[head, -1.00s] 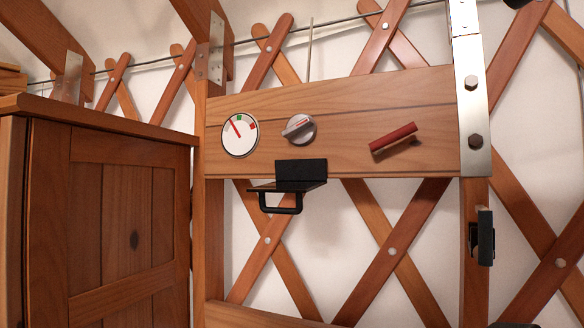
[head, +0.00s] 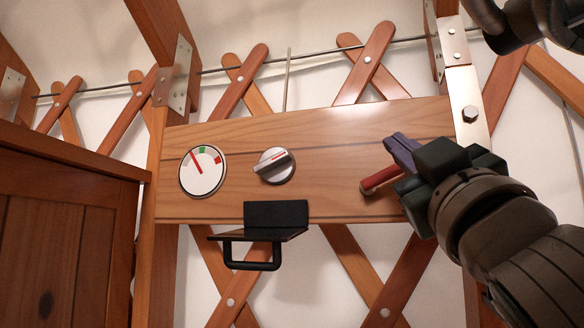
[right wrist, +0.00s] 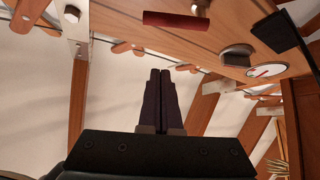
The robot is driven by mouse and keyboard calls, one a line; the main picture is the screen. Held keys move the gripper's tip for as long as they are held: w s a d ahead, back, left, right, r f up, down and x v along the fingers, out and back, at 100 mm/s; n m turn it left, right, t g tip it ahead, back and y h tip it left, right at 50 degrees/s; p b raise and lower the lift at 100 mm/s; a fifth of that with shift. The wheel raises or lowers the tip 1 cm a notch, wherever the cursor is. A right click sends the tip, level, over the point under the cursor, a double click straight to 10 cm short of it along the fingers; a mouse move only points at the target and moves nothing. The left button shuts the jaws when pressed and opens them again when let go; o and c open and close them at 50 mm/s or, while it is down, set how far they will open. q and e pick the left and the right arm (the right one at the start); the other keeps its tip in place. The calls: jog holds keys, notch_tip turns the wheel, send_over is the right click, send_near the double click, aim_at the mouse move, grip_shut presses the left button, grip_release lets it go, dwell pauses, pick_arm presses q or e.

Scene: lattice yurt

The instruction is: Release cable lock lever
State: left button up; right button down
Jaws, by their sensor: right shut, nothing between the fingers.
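A red lever handle (head: 380,178) sits at the right part of a wooden board (head: 330,130). It slants up to the right, and its right end is hidden behind my right gripper. My right gripper (head: 394,142) is shut and empty, with its dark purple fingers just above and right of the handle in the head view. In the right wrist view the closed fingertips (right wrist: 160,74) lie below the red handle (right wrist: 176,20) in the picture, with a visible gap. I cannot tell the gap in depth. My left gripper is not in view.
Left of the lever are a grey knob (head: 274,166), a round gauge (head: 202,171) and a black bracket with a loop handle (head: 276,214). A cable (head: 300,62) runs above the board. A wooden cabinet (head: 60,240) stands at the left. Crossed lattice slats lie behind.

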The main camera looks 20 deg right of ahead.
aim_at(398, 172)
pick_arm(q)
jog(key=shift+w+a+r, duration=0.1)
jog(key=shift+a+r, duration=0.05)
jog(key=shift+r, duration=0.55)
pick_arm(e)
jog(key=shift+w+d+f, duration=0.25)
jog(key=shift+w+d, duration=0.55)
jog(key=shift+w, duration=0.1)
jog(key=shift+w+d+f, duration=0.25)
jog(key=shift+w+d, duration=0.5)
jog(key=shift+w, duration=0.1)
jog(key=f+m+h+b, duration=0.1)
jog(key=b, duration=0.1)
jog(key=f+m+h+b, duration=0.1)
jog(key=m+h+b, duration=0.1)
jog(key=b, duration=0.1)
jog(key=shift+w+d+g, duration=0.15)
jog(key=shift+d+g, duration=0.15)
jog(key=shift+d, duration=0.05)
jog(key=shift+b, duration=0.3)
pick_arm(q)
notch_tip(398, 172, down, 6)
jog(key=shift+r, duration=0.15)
pick_arm(e)
jog(key=shift+w, duration=0.1)
